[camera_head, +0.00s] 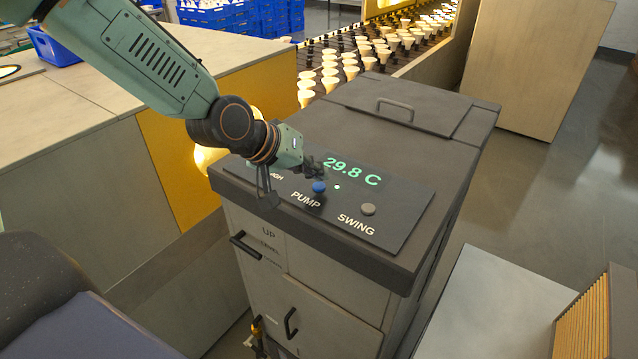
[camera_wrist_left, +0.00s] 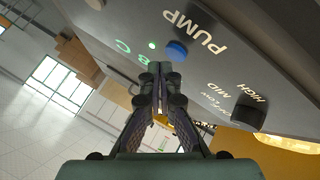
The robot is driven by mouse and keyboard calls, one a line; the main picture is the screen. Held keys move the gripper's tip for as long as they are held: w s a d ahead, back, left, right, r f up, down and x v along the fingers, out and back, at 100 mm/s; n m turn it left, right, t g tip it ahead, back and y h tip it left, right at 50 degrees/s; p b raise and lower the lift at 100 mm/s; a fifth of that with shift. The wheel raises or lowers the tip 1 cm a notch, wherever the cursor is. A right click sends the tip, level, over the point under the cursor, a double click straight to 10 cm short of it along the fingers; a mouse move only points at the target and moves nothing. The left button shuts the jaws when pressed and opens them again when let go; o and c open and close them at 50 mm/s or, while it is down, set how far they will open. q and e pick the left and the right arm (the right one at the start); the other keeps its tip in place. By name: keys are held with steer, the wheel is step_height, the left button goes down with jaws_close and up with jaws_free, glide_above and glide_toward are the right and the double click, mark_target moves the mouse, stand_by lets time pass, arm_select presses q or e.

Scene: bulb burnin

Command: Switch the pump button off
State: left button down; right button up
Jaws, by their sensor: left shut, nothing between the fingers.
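The pump button (camera_head: 319,187) is a blue round button above the PUMP label on the dark panel (camera_head: 400,222) of the grey cabinet. It also shows in the left wrist view (camera_wrist_left: 176,51), with a small lit green light beside it. My left gripper (camera_head: 316,168) is shut and empty. Its fingertips are over the panel, just behind the blue button in the head view. In the left wrist view the fingertips (camera_wrist_left: 160,70) appear close below the button; I cannot tell whether they touch it. My right gripper is not in view.
A grey SWING button (camera_head: 368,209) sits right of the pump button. A green display (camera_head: 352,171) reads 29.8 C. A dark selector knob (camera_wrist_left: 249,113) is marked HIGH and MID. A lid with a handle (camera_head: 395,106) is behind the panel. Several bulbs (camera_head: 331,73) stand on a conveyor beyond.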

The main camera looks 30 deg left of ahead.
arm_select(q)
steer(key=shift+a, duration=0.1)
steer(key=shift+f, duration=0.15)
steer(key=shift+f+b, duration=0.3)
steer(key=shift+b, duration=0.1)
steer(key=shift+f, duration=0.15)
stand_by(0.4)
steer(key=shift+r+p, duration=0.45)
steer(key=shift+r, duration=0.15)
steer(key=shift+r, duration=0.15)
